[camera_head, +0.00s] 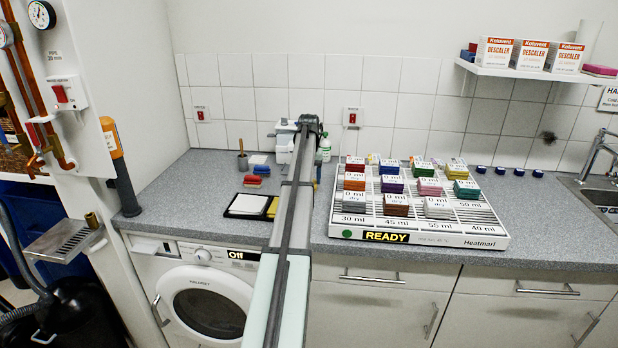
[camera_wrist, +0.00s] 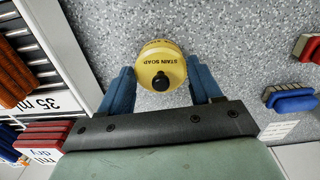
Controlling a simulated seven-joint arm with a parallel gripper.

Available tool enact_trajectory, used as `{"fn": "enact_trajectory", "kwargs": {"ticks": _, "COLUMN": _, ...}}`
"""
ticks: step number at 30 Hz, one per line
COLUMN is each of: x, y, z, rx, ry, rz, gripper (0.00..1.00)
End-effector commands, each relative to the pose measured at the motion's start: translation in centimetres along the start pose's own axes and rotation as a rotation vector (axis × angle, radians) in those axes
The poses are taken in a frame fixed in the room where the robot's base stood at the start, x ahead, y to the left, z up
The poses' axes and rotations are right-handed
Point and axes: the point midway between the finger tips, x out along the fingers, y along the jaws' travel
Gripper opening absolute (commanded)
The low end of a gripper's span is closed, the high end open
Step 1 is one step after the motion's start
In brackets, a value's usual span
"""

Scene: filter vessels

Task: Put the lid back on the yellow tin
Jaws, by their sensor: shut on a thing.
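The yellow lid (camera_wrist: 162,50), round, lettered STAIN SOAP and with a black knob, shows in the wrist view between the blue fingers of my gripper (camera_wrist: 161,85). The gripper is shut on it. The tin's body cannot be made out; whether it stands under the lid is hidden. In the head view my arm runs over the counter and covers the view of the lid and fingertips.
A white rack (camera_head: 410,232) of labelled pad stacks stands right of my arm; its edge shows in the wrist view (camera_wrist: 62,42). Red and blue brushes (camera_wrist: 290,97) lie at the wrist view's right. A black-edged tray (camera_head: 247,205) lies left of my arm. Grey speckled counter surrounds the lid.

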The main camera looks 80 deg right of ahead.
Motion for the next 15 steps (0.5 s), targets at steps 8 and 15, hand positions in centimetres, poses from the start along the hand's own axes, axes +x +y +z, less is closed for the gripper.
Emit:
{"fn": "enact_trajectory", "kwargs": {"ticks": 8, "x": -0.01, "y": 0.00, "z": 0.00, "rx": 0.000, "ry": 0.000, "rz": 0.000, "gripper": 0.65}}
{"fn": "enact_trajectory", "kwargs": {"ticks": 15, "x": 0.00, "y": 0.00, "z": 0.00, "rx": 0.000, "ry": 0.000, "rz": 0.000, "gripper": 0.88}}
